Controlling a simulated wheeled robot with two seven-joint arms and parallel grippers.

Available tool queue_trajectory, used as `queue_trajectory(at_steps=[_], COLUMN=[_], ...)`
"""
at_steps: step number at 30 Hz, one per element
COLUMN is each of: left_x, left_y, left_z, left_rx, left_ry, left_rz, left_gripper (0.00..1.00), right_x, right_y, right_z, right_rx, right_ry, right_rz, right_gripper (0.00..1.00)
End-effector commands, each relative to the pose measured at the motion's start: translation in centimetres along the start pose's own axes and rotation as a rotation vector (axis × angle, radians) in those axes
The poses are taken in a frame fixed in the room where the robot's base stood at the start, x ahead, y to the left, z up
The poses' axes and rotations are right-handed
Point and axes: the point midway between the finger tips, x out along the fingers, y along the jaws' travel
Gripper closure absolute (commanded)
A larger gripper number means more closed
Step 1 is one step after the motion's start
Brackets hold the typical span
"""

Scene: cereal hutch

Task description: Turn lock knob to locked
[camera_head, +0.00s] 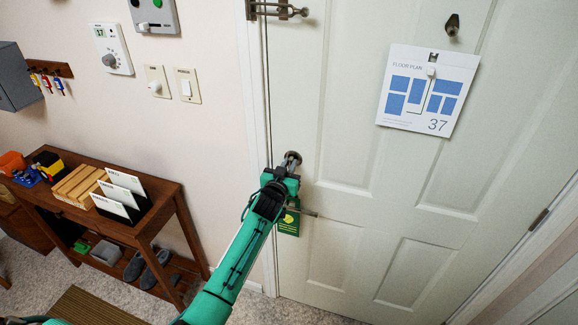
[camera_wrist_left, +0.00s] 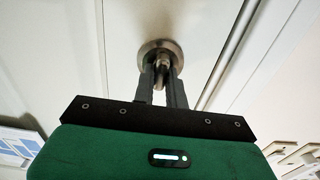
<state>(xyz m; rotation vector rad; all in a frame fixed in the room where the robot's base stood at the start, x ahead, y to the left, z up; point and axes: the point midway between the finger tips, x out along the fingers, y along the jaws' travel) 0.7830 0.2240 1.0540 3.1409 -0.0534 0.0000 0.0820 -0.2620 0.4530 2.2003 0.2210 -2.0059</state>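The lock knob is a small metal thumb-turn on a round metal plate on the white door (camera_head: 345,130). It shows at the door's left edge in the head view (camera_head: 292,157) and at the top middle of the left wrist view (camera_wrist_left: 161,55). My left gripper (camera_head: 287,168) is at the knob. In the left wrist view its two dark fingers (camera_wrist_left: 162,78) stand close together with the thumb-turn between their tips; they look shut on it. The fingers partly hide the knob, and its lock position is hard to read. My right gripper is not in view.
Below the knob are a door handle (camera_head: 308,213) and a green hanging tag (camera_head: 289,224). A floor plan sheet (camera_head: 427,90) hangs on the door. A latch (camera_head: 280,10) is at the top. A wooden table (camera_head: 150,225) with several items stands left along the wall.

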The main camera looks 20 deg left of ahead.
Motion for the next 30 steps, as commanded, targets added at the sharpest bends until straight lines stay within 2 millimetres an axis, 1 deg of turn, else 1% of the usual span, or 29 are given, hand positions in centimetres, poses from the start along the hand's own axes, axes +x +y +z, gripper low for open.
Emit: queue_trajectory(at_steps=[8, 14, 20, 30], left_x=[-0.02, -0.03, -0.03, -0.03], left_y=[-0.01, -0.06, -0.08, -0.19], left_z=[0.03, 0.06, 0.1, 0.19], left_rx=[-0.023, -0.108, -0.265, -0.588], left_ry=[0.0, 0.0, -0.001, -0.001], left_rz=[0.0, -0.001, 0.0, 0.0], left_gripper=[1.0, 1.0, 1.0, 1.0], right_x=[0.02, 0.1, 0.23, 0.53], right_y=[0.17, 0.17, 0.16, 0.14], right_z=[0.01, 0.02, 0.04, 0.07], right_rx=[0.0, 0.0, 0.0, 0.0], right_ry=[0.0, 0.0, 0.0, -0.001], right_rz=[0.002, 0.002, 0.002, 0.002], right_gripper=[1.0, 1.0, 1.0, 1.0])
